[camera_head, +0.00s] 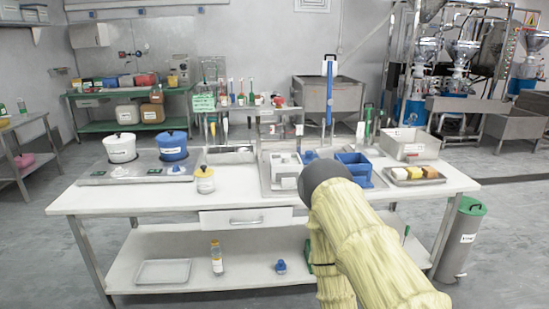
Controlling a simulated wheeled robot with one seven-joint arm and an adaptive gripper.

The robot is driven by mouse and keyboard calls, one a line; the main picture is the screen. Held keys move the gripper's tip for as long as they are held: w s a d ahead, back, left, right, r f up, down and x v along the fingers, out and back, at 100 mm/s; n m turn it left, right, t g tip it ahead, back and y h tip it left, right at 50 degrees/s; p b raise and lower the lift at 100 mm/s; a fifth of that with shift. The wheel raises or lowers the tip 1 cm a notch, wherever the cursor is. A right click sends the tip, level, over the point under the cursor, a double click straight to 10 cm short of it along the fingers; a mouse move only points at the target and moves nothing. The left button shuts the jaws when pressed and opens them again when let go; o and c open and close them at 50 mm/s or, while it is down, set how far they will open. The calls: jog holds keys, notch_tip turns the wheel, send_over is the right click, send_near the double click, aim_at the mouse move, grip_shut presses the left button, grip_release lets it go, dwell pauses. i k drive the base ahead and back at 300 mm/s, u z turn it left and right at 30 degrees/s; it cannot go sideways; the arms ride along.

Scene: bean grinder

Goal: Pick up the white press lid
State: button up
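I cannot surely single out the white press lid. A white box-shaped mould (284,160) sits in a shallow metal tray (266,181) near the middle of the table, with a small white piece (288,183) in front of it that may be the lid. A blue knobbed piece (309,156) and a blue box mould (354,161) are in the same tray. My arm, in a pale yellow cover with a dark rounded part, reaches in from the lower right and hides part of this tray. My gripper's fingers do not show.
A white pot (121,148) and a blue pot (173,146) stand on the left tray. Right are a metal box (408,144) and a tray of sponge-like blocks (414,172). The table's front left (120,197) is clear.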

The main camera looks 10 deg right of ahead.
aim_at(286, 160)
jog(key=u, duration=0.55)
jog(key=i, duration=2.25)
jog(key=z, duration=0.55)
